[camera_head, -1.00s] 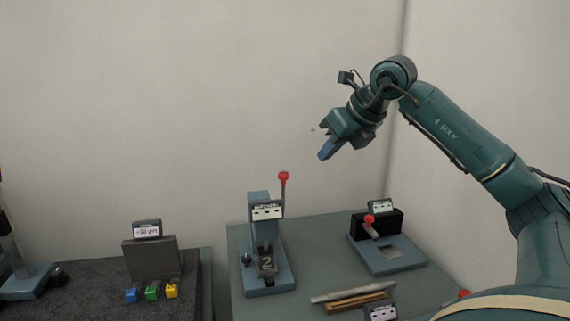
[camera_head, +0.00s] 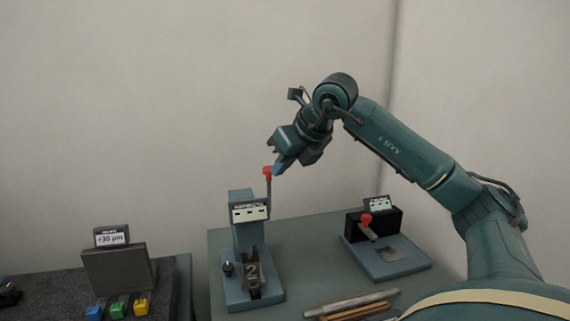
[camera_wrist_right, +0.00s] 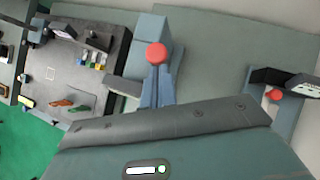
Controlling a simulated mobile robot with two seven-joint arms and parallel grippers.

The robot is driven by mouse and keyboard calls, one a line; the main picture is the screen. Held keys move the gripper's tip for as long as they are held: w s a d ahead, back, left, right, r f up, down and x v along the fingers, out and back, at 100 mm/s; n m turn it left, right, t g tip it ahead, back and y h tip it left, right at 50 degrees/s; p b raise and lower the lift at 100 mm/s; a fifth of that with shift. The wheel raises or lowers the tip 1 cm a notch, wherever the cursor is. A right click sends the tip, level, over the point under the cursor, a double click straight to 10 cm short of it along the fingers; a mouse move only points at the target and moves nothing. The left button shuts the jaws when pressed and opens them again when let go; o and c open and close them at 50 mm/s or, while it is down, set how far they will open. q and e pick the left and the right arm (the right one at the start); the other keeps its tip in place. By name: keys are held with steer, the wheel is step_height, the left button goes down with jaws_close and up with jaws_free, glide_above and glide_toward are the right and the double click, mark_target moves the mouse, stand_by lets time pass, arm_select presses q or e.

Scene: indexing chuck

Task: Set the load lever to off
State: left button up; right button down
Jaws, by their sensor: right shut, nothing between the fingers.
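An upright lever with a red knob (camera_head: 267,171) rises from the right side of a blue-grey unit (camera_head: 241,197) that bears a "2" block (camera_head: 253,274). Its label is too small to read, so I cannot tell whether this is the load lever. My right gripper (camera_head: 278,168) is shut, its blue fingertips right beside the knob on its right; I cannot tell whether they touch. In the right wrist view the red knob (camera_wrist_right: 157,54) shows just past the fingers (camera_wrist_right: 155,92). My left gripper is not in view.
A second unit (camera_head: 388,262) with a red-knobbed lever (camera_head: 366,219) stands to the right. Rods (camera_head: 350,304) lie at the table's front. On the dark left bench stand a grey box (camera_head: 118,269), a small display (camera_head: 112,237) and blue, green and yellow blocks (camera_head: 117,310).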

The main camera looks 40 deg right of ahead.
arm_select(q)
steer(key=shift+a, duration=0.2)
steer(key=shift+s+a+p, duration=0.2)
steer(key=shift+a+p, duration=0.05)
steer(key=shift+p, duration=0.7)
arm_select(e)
steer(key=shift+w+d+r, duration=0.1)
steer(key=shift+w+d, duration=0.2)
steer(key=shift+w, duration=0.6)
steer(key=shift+a, duration=0.1)
steer(key=shift+s+a+f+b, duration=0.3)
steer(key=shift+s+f+b, duration=0.15)
steer(key=shift+s+b, duration=0.2)
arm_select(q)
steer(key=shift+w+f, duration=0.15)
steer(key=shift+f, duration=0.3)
arm_select(e)
steer(key=shift+w, duration=0.1)
